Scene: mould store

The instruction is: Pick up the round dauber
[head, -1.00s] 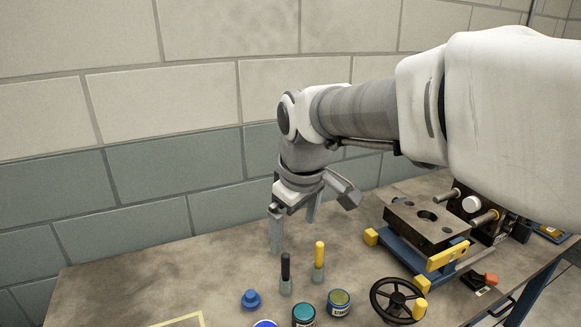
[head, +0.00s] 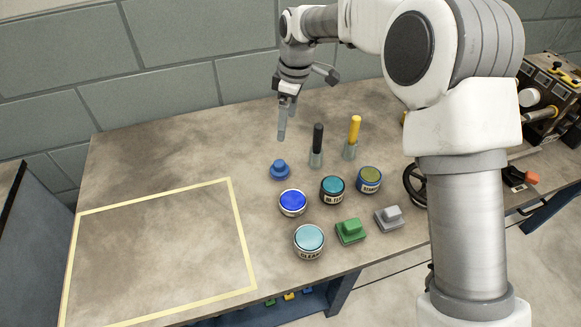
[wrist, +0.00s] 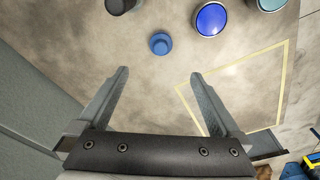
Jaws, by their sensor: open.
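The round dauber is a small blue piece with a round base and a knob on top (head: 280,170). It stands upright on the table, left of the two upright handled tools. In the wrist view the dauber (wrist: 160,44) is beyond the fingertips, near the middle line between them. My gripper (head: 287,122) is open and empty, with its fingers pointing down behind the dauber, apart from it. In the wrist view both fingers of my gripper (wrist: 159,74) are spread with bare table between them.
A black-handled tool (head: 318,140) and a yellow-handled tool (head: 354,132) stand right of the dauber. Several paint tins, including a blue one (head: 293,202), stand in front. Green (head: 350,231) and grey (head: 389,217) square blocks lie nearby. A yellow outline (head: 240,240) marks clear table at left.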

